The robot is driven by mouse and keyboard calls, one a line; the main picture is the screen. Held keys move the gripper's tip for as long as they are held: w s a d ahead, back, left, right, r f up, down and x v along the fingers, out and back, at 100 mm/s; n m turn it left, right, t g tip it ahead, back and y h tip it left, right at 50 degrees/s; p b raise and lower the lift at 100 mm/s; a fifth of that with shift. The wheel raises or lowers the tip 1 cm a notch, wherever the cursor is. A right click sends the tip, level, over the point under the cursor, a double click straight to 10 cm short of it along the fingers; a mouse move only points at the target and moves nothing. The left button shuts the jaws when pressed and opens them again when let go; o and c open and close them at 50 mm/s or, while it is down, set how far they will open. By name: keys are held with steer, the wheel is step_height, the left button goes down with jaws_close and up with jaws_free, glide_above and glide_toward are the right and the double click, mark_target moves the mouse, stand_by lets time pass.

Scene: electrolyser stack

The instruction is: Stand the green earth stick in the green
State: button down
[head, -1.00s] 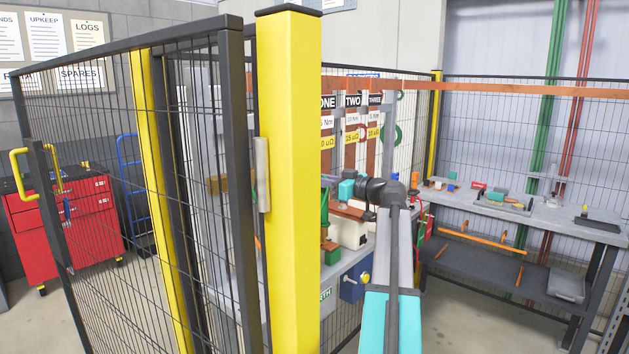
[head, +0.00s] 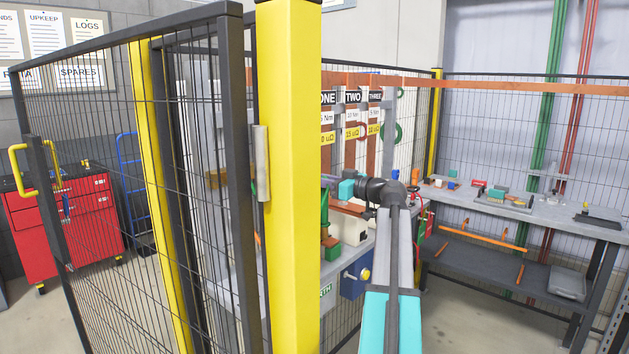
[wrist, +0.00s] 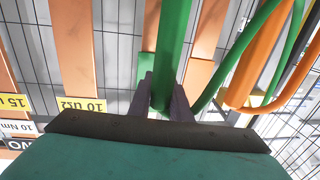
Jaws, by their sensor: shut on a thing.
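In the wrist view, my gripper (wrist: 163,95) is shut on the green earth stick (wrist: 173,45). The stick runs from between the dark fingers to the top edge of the picture. In the head view, my gripper's teal body (head: 346,188) shows just right of the yellow post, and a green upright piece (head: 324,208), apparently the stick, is partly hidden by that post. A green block (head: 333,253) sits low on the grey bench beside the post; I cannot tell whether it is the green holder. The fingertips are hidden in the head view.
The yellow post (head: 288,180) and dark mesh fence (head: 110,170) stand close on the left. Copper bars (wrist: 75,50) and green and orange cables (wrist: 265,60) lie near the stick. A blue box (head: 355,280) is on the bench front. A workbench (head: 560,225) stands right.

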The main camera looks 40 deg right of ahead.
steer(key=shift+f, duration=0.3)
steer(key=c, duration=1.6)
jaws_free()
steer(key=shift+o, duration=0.2)
steer(key=shift+s, duration=0.1)
steer(key=b+v, duration=0.2)
steer(key=v, duration=1.1)
steer(key=shift+s+b, duration=0.3)
steer(key=shift+b, duration=0.05)
steer(key=shift+s+d, duration=0.1)
steer(key=shift+d, duration=0.05)
